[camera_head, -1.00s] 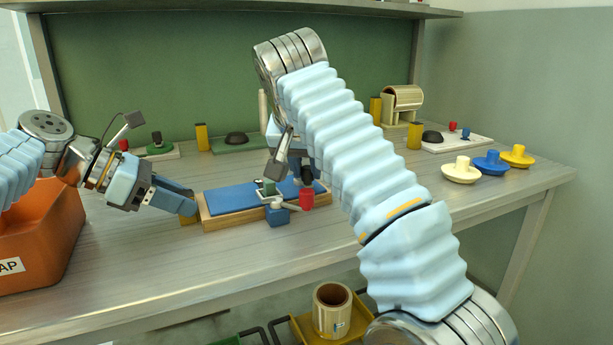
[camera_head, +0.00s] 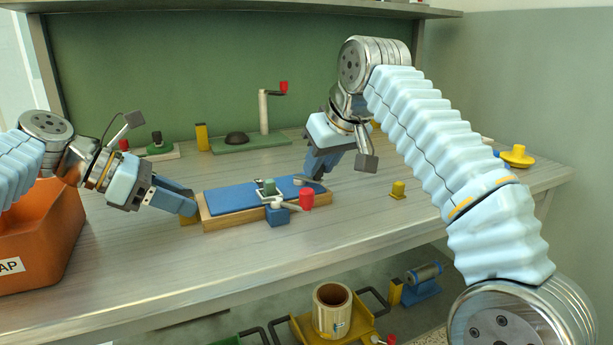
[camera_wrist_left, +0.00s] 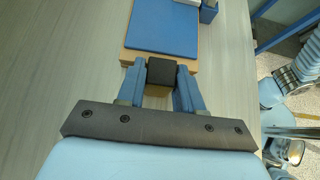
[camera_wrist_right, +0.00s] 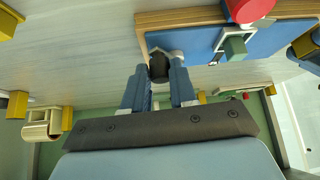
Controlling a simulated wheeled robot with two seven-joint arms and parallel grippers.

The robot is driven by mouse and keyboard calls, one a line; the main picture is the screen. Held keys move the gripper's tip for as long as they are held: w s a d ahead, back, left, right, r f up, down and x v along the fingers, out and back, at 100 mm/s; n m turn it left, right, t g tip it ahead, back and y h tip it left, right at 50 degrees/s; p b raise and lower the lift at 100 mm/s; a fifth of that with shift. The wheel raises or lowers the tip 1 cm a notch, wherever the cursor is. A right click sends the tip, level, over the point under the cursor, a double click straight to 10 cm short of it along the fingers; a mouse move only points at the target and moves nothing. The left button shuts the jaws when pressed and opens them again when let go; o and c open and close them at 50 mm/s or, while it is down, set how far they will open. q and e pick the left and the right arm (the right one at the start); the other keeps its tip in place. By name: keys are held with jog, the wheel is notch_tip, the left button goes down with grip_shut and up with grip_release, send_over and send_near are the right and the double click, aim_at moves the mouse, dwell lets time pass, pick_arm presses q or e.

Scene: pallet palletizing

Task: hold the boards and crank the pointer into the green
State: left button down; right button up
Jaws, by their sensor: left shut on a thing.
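A blue board (camera_head: 240,195) lies on a wooden board (camera_head: 222,220) on the bench. A clamp with a blue body (camera_head: 277,215), a green block (camera_head: 269,187) and a crank with a red knob (camera_head: 306,199) sits at their front edge. I cannot make out a pointer. My left gripper (camera_head: 190,205) is shut on a dark-topped yellow block (camera_wrist_left: 161,72) at the boards' left end. My right gripper (camera_head: 316,177) is at the boards' back right. Its fingers are apart around a dark rounded piece (camera_wrist_right: 159,68); I cannot tell if they touch it. The red knob also shows in the right wrist view (camera_wrist_right: 250,8).
An orange bin (camera_head: 45,235) stands at the left. A post with a red-knobbed crank (camera_head: 264,112) stands at the back. The bench front is mostly clear.

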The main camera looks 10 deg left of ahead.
jog(key=o, duration=0.5)
jog(key=shift+f, duration=0.1)
jog(key=shift+s+d+r, duration=0.7)
jog(key=shift+s+d, duration=0.8)
jog(key=shift+s, duration=0.45)
jog(key=shift+s+d+r, duration=0.7)
jog(key=shift+s+d, duration=0.85)
jog(key=shift+s, duration=0.45)
jog(key=shift+s+d+r, duration=0.7)
jog(key=shift+s+d, duration=0.8)
jog(key=shift+s, duration=0.45)
